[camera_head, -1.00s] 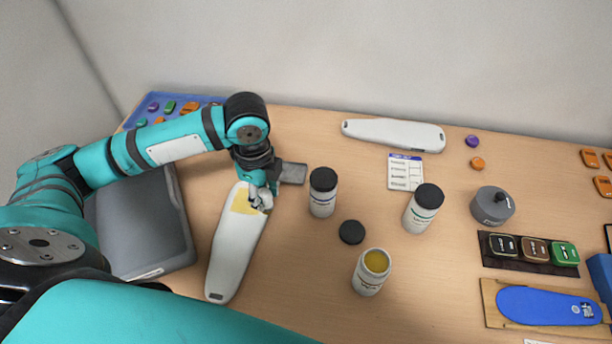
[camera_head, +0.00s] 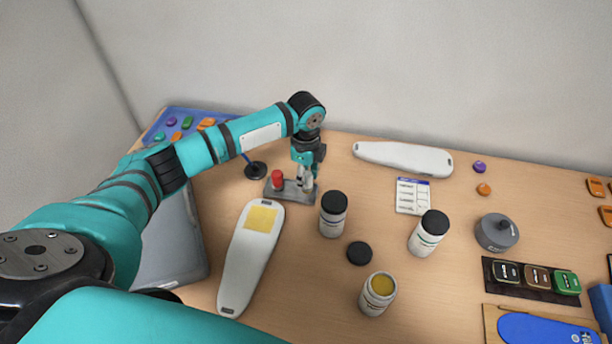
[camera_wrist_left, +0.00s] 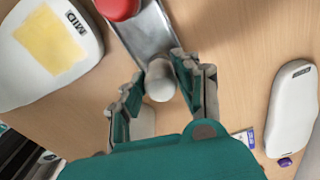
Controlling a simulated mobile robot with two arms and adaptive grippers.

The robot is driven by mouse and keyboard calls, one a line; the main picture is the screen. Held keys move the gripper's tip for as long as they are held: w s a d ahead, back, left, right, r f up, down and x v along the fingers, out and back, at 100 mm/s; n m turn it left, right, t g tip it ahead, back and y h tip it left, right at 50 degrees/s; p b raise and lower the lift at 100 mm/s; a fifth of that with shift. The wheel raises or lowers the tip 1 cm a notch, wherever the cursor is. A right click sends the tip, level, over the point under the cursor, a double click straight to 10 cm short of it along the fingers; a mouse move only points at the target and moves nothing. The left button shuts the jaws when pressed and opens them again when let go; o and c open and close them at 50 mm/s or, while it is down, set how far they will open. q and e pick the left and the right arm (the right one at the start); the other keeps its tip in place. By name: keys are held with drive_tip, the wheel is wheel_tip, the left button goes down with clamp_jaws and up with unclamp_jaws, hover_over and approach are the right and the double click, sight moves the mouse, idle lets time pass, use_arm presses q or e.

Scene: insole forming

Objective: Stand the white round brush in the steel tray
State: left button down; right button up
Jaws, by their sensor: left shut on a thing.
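The steel tray (camera_head: 289,194) lies on the table behind the near white insole form, and a red-topped item (camera_head: 277,179) stands in its left part. My left gripper (camera_head: 305,183) points down over the tray's right end. In the left wrist view, the fingers (camera_wrist_left: 161,92) are shut around the white round brush (camera_wrist_left: 160,82), whose pale round end shows between them. The brush is at the near end of the tray (camera_wrist_left: 150,36). I cannot tell whether its bottom touches the tray. My right gripper is out of view.
The near form (camera_head: 243,267) carries a yellow patch (camera_head: 261,219). A black-capped bottle (camera_head: 333,214) stands close to the right of the tray. An open jar (camera_head: 377,293) and a loose black lid (camera_head: 359,253) are nearer. A dark stand (camera_head: 256,170) is behind left.

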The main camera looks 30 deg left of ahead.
use_arm(q)
drive_tip(key=shift+f, duration=0.9)
drive_tip(key=c, duration=0.9)
unclamp_jaws()
drive_tip(key=shift+c, duration=0.2)
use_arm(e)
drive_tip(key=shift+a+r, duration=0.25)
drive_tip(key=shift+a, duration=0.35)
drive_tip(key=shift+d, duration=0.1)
